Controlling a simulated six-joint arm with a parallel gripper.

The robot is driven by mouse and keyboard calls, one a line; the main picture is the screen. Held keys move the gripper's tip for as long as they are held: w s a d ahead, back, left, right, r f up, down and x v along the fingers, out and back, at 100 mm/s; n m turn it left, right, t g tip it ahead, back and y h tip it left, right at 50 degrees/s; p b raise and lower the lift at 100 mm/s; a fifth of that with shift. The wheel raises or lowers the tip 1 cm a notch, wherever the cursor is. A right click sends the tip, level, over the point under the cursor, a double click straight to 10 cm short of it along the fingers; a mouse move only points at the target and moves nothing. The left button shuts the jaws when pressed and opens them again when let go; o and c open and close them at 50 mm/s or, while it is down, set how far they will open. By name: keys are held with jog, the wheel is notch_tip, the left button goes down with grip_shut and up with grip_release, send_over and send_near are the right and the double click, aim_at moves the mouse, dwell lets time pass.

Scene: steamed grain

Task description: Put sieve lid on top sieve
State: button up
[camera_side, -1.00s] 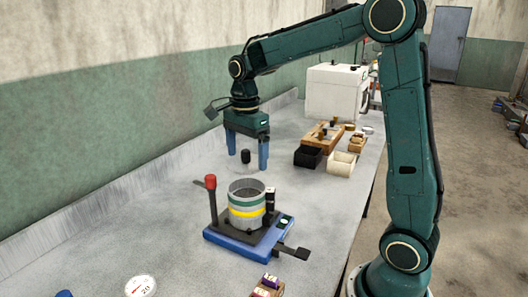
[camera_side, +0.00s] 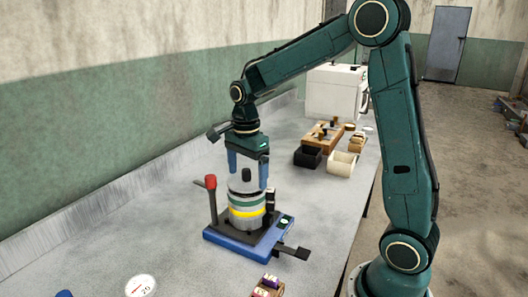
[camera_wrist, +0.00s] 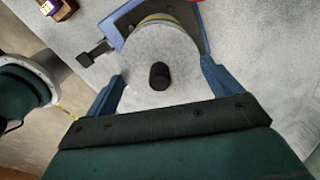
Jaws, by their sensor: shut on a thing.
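The sieve lid (camera_wrist: 150,95) is a pale, see-through disc with a black knob; in the side view its knob (camera_side: 246,175) shows between my fingers. My gripper (camera_side: 248,177) is shut on the lid, with its blue fingers at the lid's two edges. The lid is right above the top sieve (camera_side: 246,196), and I cannot tell whether they touch. The sieve stack, with green and yellow bands, stands upright on a blue shaker base (camera_side: 230,244). In the wrist view the lid hides most of the stack.
A red-knobbed post (camera_side: 211,183) rises close left of the stack, and a black lever (camera_side: 290,251) sticks out at right. Black (camera_side: 307,156) and cream (camera_side: 342,163) bins, a wooden rack (camera_side: 322,135) and a white oven (camera_side: 336,90) stand farther back. A round dial (camera_side: 141,286) lies in front.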

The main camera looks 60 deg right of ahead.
aim_at(247, 169)
jog(key=shift+f, duration=0.6)
jog(key=o, duration=0.7)
jog(key=shift+o, duration=0.2)
notch_tip(247, 169, up, 13)
jog(key=shift+r, duration=0.15)
dwell(0.8)
jog(key=s+a+f+n+t, duration=0.1)
jog(key=s+a+n, duration=0.3)
jog(key=s+n, duration=0.6)
jog(key=s+a+f+n+t, duration=0.2)
jog(key=s+a+n+t, duration=0.2)
jog(key=s+n, duration=0.6)
jog(key=shift+s+f+n+t, duration=0.3)
jog(key=shift+n, duration=0.2)
